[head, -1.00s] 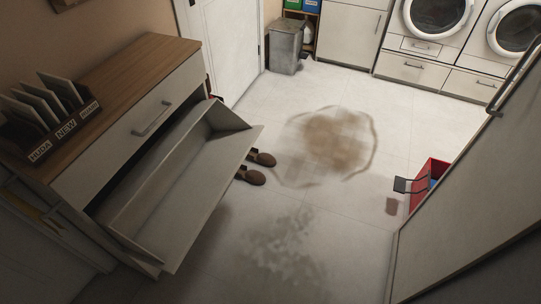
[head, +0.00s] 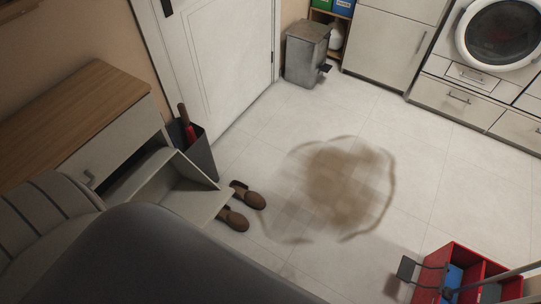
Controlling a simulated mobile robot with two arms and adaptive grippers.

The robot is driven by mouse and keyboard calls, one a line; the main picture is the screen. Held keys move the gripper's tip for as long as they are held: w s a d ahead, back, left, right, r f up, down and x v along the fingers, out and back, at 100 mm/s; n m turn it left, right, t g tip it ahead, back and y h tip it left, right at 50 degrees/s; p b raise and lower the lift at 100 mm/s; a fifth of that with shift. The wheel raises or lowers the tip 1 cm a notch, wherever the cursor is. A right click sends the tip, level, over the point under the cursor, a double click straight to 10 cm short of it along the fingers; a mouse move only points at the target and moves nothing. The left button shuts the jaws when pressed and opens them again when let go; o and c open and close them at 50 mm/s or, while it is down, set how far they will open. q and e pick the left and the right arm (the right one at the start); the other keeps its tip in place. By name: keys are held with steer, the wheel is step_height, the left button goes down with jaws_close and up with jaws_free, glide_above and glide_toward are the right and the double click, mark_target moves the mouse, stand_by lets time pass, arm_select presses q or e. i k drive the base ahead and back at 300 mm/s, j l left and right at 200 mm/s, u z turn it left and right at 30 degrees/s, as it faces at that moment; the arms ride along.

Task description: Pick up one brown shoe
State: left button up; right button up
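Two brown shoes lie on the tiled floor beside the open cabinet flap in the head view. One brown shoe (head: 249,195) lies a little farther back. The other brown shoe (head: 233,219) lies nearer, close to the flap's edge. A dark grey rounded arm part of mine covers the lower left of the view. Neither of my grippers is in view.
The wooden-topped shoe cabinet (head: 75,115) has its flap (head: 185,198) tilted open. A dark bin (head: 197,153) stands behind it. A brown stain (head: 345,185) marks the floor right of the shoes. A red caddy (head: 447,262) is at lower right; a grey bin (head: 305,55) stands behind.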

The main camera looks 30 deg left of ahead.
mark_target(255, 201)
steer(key=i+u, duration=0.25)
steer(key=i, duration=0.2)
steer(key=i+l+u, duration=0.25)
steer(key=i, duration=0.2)
steer(key=i+l+u, duration=0.25)
steer(key=i, duration=0.15)
